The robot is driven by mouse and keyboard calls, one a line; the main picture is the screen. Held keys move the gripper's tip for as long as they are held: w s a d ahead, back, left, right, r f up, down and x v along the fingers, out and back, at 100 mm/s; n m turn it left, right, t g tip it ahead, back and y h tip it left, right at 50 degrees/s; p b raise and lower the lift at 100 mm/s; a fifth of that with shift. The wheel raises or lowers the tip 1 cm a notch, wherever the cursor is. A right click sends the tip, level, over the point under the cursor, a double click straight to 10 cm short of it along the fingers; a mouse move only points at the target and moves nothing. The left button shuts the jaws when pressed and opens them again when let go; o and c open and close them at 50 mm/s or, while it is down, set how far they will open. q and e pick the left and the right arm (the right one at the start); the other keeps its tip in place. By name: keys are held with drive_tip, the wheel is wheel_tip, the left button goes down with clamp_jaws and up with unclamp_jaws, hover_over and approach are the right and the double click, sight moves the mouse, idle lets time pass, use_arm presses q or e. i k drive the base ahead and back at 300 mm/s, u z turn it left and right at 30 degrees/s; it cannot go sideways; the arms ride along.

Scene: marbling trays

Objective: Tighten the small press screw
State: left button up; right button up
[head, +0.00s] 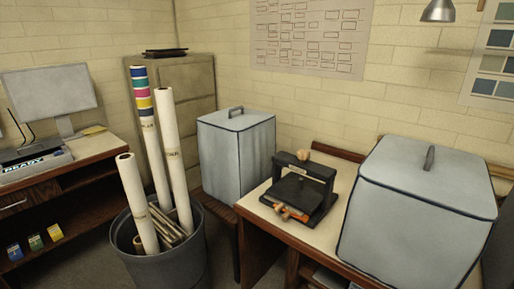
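A small black press (302,186) stands on the table between two large grey lidded boxes. A light wooden knob (303,155) sits on top of its upper bar; I cannot tell whether this is the screw's handle. Another light wooden handle (291,212) shows low at its front, beside an orange strip. The press screw itself is too small to make out, and so is how tight it sits. Neither of my grippers is in the head view.
One grey box (236,158) stands left of the press, and a larger one (415,222) stands close on its right. A dark bin (172,262) of tall paper rolls stands on the floor at left. The tabletop (318,236) has a narrow bare strip in front of the press.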

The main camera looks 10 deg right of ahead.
sight(303, 155)
drive_tip(key=u, duration=0.35)
drive_tip(key=i, duration=1)
drive_tip(key=z, duration=0.15)
